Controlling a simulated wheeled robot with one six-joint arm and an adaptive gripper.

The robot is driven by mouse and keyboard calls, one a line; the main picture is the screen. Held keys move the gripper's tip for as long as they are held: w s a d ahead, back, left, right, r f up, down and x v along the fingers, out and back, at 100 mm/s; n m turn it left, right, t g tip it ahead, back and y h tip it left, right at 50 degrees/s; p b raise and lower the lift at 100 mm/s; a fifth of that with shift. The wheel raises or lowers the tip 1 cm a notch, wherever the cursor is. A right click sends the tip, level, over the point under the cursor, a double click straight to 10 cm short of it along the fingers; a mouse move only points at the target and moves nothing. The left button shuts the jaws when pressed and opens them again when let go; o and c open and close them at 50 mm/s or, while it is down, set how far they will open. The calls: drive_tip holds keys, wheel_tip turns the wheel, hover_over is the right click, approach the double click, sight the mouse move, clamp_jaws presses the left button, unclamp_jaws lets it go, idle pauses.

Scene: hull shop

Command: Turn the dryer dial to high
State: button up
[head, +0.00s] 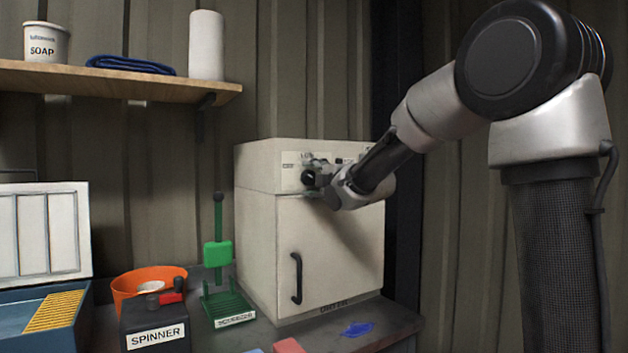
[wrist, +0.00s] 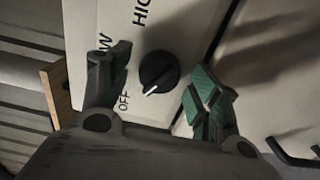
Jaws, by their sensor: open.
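The dryer (head: 330,235) is a cream cabinet with a black door handle and a control panel on top. Its black round dial (head: 308,177) sits at the left of the panel. In the wrist view the dial (wrist: 158,72) has a white pointer mark aimed roughly toward the OFF label (wrist: 124,102). The HIGH label (wrist: 142,10) is cut off by the top edge, and the LOW label (wrist: 104,43) is partly hidden by a finger. My gripper (head: 318,176) is at the panel. Its green-padded fingers stand open on either side of the dial, with visible gaps.
A green squeezer (head: 217,252), a spinner box (head: 155,328) and an orange bowl (head: 125,288) stand left of the dryer. A shelf (head: 130,84) with a soap tub and paper roll hangs above them. A red block (head: 289,346) and blue cloth (head: 357,329) lie in front.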

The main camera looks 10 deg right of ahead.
drive_tip(key=c, duration=1)
